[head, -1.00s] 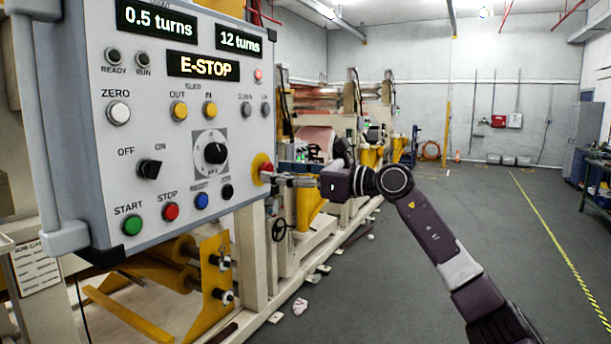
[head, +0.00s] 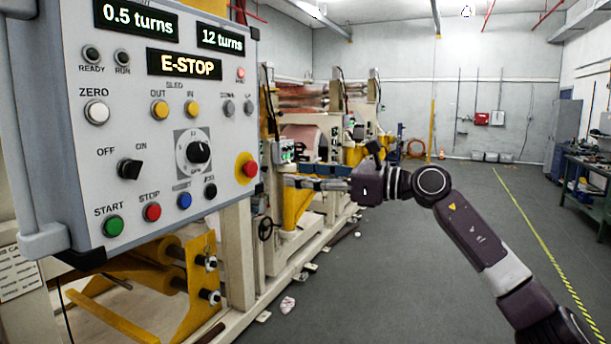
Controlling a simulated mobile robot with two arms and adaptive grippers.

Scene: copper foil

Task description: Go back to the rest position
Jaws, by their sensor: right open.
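My right gripper (head: 290,182) is in the head view, to the right of the control panel (head: 70,150). It is open, empty and apart from the panel, pointing left towards it. Its arm comes in from the lower right. The red emergency stop button (head: 250,170) on a yellow collar sits at the panel's right edge, with a gap to my fingertips. The panel's display (head: 184,65) reads "E-STOP"; the others read "0.5 turns" and "12 turns". My left gripper is not in view.
The foil machine (head: 310,140) with copper rolls stands behind the panel. Open grey floor (head: 400,270) lies to the right, with a yellow line (head: 540,240). A workbench (head: 592,170) stands at the far right. A crumpled scrap (head: 288,304) lies near the machine base.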

